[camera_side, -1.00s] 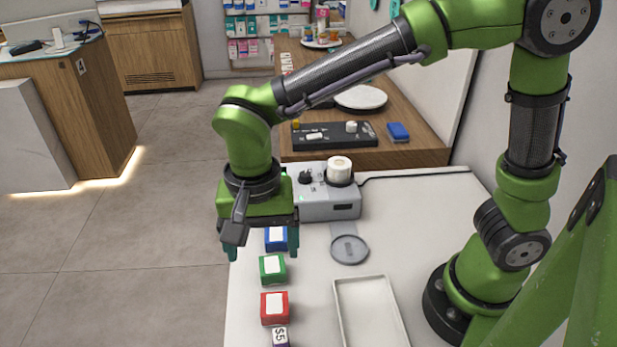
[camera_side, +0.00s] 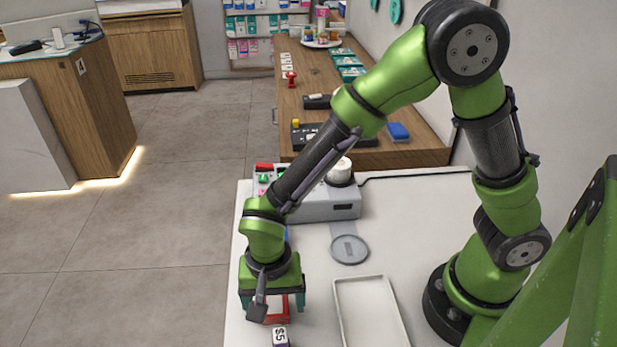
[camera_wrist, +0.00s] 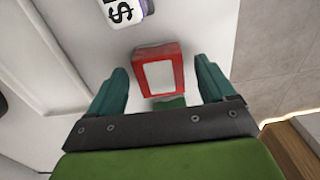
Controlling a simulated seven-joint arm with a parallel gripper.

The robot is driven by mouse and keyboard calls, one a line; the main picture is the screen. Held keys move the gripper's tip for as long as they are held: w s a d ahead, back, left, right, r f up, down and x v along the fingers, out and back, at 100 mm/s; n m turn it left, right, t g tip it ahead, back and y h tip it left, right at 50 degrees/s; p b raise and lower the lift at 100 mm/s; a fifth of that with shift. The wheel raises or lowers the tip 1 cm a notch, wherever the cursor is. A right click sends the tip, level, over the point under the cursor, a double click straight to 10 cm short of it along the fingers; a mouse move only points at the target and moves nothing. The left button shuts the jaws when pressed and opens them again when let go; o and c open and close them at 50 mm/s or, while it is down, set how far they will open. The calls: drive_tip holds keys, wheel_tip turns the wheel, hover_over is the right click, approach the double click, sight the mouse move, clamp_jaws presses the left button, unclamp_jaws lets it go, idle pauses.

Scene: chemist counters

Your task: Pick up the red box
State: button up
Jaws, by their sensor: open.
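The red box (camera_side: 277,319) with a white label stands on the white counter, partly hidden behind my gripper (camera_side: 272,303) in the side view. In the wrist view the red box (camera_wrist: 158,75) lies between the two teal fingers of my gripper (camera_wrist: 162,75). The fingers are open, one on each side of the box, with a gap showing on both sides. I cannot tell how far the fingertips are above the counter.
An empty white tray (camera_side: 370,315) lies to the right. A grey device (camera_side: 325,205) stands behind.

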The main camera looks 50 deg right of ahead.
drive_tip(key=shift+f, duration=0.65)
drive_tip(key=c, duration=1.1)
